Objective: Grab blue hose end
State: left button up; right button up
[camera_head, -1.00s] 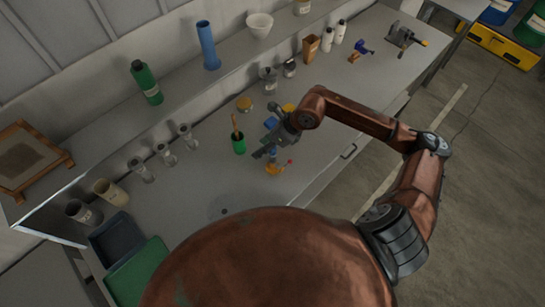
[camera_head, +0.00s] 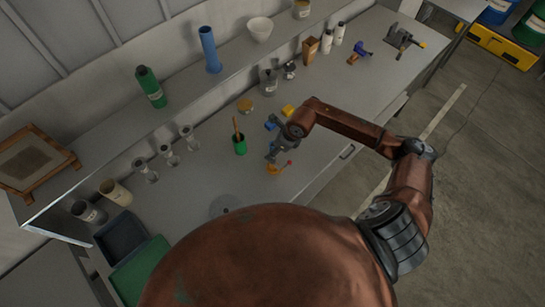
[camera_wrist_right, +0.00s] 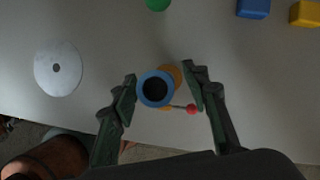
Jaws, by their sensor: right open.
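The blue hose end (camera_wrist_right: 144,79) shows in the right wrist view as a blue ring around a dark opening, seen from above. It stands over an orange fitting (camera_wrist_right: 175,73) that has a red-tipped lever (camera_wrist_right: 192,109). My right gripper (camera_wrist_right: 161,84) is open, with one finger on each side of the blue ring and visible gaps to both. In the head view my right gripper (camera_head: 271,153) is above the orange fitting (camera_head: 273,170) and largely hides the blue end. My left gripper is not in view.
A pale disc with a dark centre (camera_wrist_right: 58,68) lies to the left. Several glass vessels line the back of the bench.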

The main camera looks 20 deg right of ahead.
jog(key=shift+c, duration=0.3)
grip_shut()
jog(key=shift+r, duration=0.1)
